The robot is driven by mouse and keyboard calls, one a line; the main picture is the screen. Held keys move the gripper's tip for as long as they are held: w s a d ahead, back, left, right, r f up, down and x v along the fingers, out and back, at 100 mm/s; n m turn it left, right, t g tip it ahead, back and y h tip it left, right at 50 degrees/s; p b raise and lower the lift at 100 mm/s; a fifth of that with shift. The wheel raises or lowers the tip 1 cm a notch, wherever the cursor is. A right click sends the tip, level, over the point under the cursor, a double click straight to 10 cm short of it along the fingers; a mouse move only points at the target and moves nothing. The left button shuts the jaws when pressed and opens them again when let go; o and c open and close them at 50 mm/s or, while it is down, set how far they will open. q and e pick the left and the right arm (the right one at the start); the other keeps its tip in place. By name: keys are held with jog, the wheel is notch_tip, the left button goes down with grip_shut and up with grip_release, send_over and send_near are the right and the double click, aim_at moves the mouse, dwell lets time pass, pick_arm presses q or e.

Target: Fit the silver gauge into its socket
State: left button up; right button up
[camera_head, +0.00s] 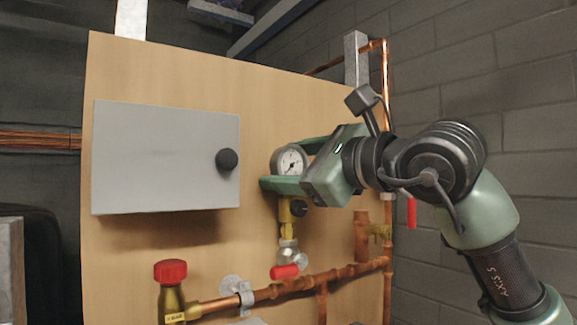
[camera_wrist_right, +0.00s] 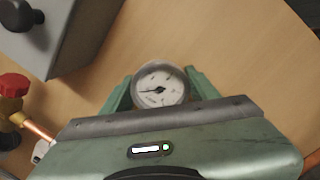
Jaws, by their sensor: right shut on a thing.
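The silver gauge (camera_head: 291,161) is round with a white dial and a dark needle; it also shows in the right wrist view (camera_wrist_right: 160,84). My right gripper (camera_head: 288,166) is shut on it, with one green finger on each side, and the dial faces outward. Just below the gauge and lower finger, a brass fitting (camera_head: 285,217) stands upright on the pipework and looks like the socket. The finger hides the join, so I cannot tell whether the gauge stem is in the fitting or above it. My left gripper is not in view.
A grey box (camera_head: 165,158) with a black knob (camera_head: 227,160) is on the wooden board (camera_head: 255,90), left of the gauge. A red-capped brass valve (camera_head: 171,290), copper pipe (camera_head: 330,278) and red-handled valve (camera_head: 285,271) lie below. A vertical copper pipe runs along the board's right edge.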

jog(key=o, duration=1.9)
jog(key=shift+c, duration=0.2)
jog(key=shift+s+d+f, duration=0.1)
jog(key=shift+b+v, duration=0.75)
jog(key=shift+v, duration=0.5)
jog(key=b+v, duration=0.2)
jog(key=v, duration=0.3)
jog(key=shift+s+d, duration=0.25)
jog(key=shift+s, duration=0.05)
